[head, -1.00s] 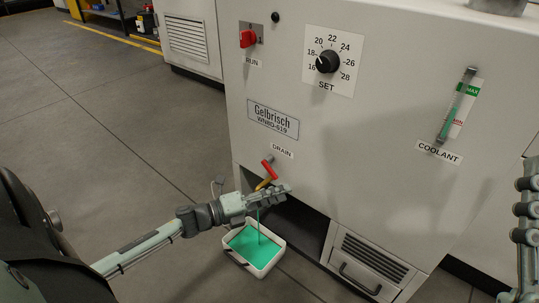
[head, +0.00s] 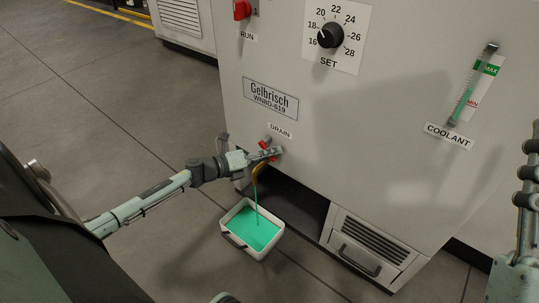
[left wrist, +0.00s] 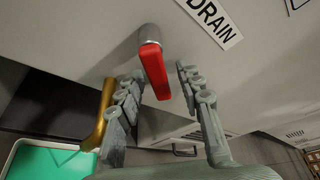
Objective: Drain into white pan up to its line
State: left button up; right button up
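The white pan (head: 277,240) stands on the floor below the drain and holds green liquid (head: 252,229). A fill line cannot be made out. A thin green stream falls into it from the brass spout (head: 257,177). The spout shows in the left wrist view (left wrist: 101,118) with part of the pan's liquid (left wrist: 50,163). My left gripper (head: 268,154) is at the red drain lever (head: 264,142). In the left wrist view the lever (left wrist: 155,68) lies between the gripper's open fingers (left wrist: 159,80), with gaps beside it. My right gripper (head: 529,175) is partly visible at the right edge.
A vented panel (head: 370,248) is right of the dark recess. Floor left is clear.

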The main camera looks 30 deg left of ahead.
pick_arm(q)
grip_shut()
